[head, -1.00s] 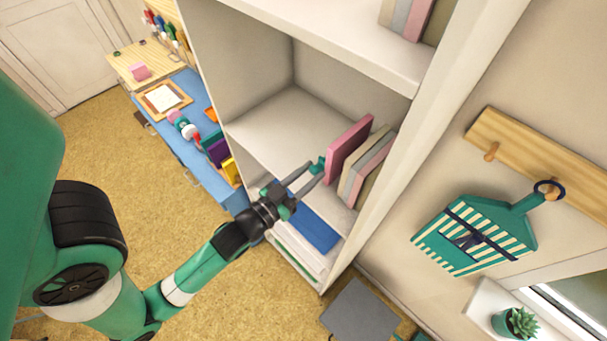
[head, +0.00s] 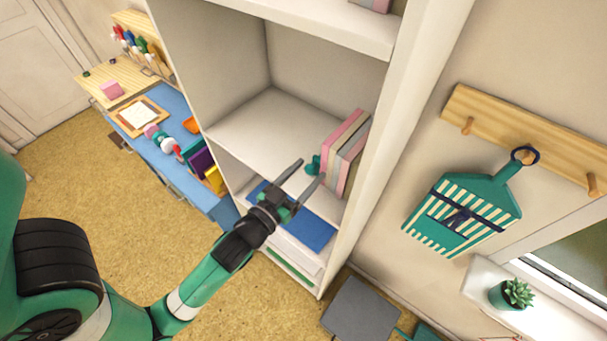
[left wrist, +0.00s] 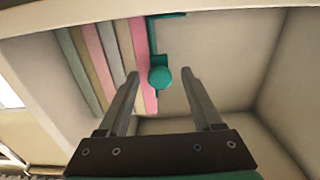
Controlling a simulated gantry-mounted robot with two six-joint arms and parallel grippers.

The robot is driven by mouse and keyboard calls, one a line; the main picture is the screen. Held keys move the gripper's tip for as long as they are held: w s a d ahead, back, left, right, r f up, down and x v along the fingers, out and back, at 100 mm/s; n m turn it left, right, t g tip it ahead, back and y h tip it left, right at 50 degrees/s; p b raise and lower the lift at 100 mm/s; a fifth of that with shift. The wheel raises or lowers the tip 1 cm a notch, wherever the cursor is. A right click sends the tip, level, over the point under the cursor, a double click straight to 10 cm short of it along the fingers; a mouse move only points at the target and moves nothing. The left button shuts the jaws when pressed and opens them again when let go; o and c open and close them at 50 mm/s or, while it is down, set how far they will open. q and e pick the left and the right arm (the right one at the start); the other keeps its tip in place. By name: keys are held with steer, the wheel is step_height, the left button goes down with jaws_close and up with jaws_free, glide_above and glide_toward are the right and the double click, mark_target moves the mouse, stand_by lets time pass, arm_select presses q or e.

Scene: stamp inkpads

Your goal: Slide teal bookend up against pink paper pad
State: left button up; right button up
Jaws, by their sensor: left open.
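The teal bookend (head: 312,166) stands on the middle shelf at the left end of the row of pads; only its knob part shows in the head view. In the left wrist view the bookend's round knob (left wrist: 160,77) and thin upright plate show, the plate right beside the pink paper pad (left wrist: 140,45). No clear gap shows between them. The pink pad (head: 342,138) stands nearly upright against the other pads. My left gripper (head: 309,171) is open and empty, its fingers on either side of the knob in the wrist view and apart from it. My right gripper is not in view.
Beige, grey and pink pads (head: 352,152) stand beside the pink pad, near the cabinet's right wall. The middle shelf (head: 262,128) is clear to the left. A blue item (head: 318,235) lies on the shelf below. A board (head: 460,215) hangs on the right wall.

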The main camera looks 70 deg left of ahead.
arm_select(q)
steer(key=v, duration=1.1)
steer(key=shift+s, duration=0.25)
steer(key=shift+d, duration=0.1)
